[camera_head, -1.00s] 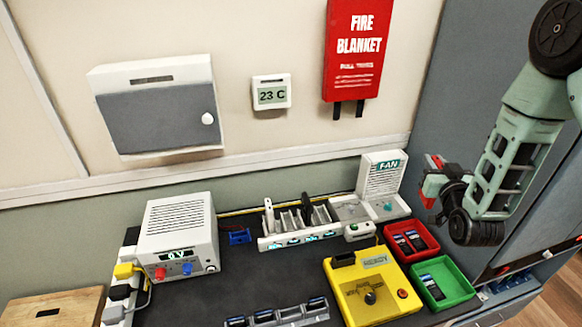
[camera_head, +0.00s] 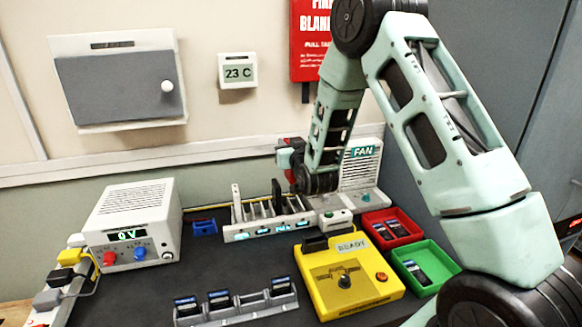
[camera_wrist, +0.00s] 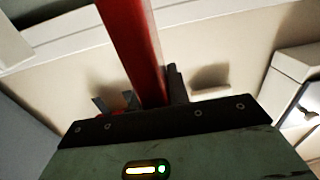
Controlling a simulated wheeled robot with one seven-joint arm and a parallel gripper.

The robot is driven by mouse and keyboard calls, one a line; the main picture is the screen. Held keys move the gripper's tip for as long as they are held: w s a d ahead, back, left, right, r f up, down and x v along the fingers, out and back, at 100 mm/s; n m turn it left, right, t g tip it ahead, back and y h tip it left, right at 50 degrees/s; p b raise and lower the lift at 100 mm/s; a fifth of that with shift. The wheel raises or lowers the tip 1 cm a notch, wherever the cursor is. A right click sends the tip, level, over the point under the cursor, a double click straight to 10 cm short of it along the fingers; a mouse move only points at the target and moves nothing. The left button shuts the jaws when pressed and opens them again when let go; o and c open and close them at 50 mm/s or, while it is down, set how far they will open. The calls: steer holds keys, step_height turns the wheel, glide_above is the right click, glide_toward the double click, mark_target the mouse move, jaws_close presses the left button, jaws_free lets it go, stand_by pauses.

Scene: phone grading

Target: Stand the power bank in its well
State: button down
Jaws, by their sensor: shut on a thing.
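My gripper (camera_head: 291,160) is shut on a red slab, which I take for the power bank (camera_head: 292,143). It is held in the air above and behind the right part of the white slotted rack (camera_head: 245,238). In the wrist view the power bank (camera_wrist: 130,38) runs as a long red bar from between the fingers (camera_wrist: 138,98) to the top edge, clear of any surface there. The rack has upright fins, several slots and lit displays along its front. I cannot tell which slot is the power bank's well. My arm hides part of the area behind the rack.
A fan unit (camera_head: 362,165) stands right of the rack. A yellow fixture (camera_head: 320,285), red tray (camera_head: 415,231) and green tray (camera_head: 448,268) lie in front and to the right. A grey holder (camera_head: 252,301) and a power supply (camera_head: 130,222) stand left.

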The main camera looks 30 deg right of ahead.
step_height(320, 180, down, 9)
steer(key=w+d+h+b, duration=0.1)
steer(key=d+b, duration=0.2)
steer(key=b, duration=0.3)
steer(key=shift+m+b, duration=0.3)
steer(key=shift+m, duration=0.1)
stand_by(0.9)
steer(key=shift+f+b, duration=0.25)
steer(key=shift+b, duration=0.2)
stand_by(0.4)
steer(key=shift+f+b, duration=1.95)
steer(key=shift+f, duration=0.05)
steer(key=shift+f+b, duration=0.2)
steer(key=shift+b, duration=0.15)
steer(key=c, duration=1.3)
jaws_free()
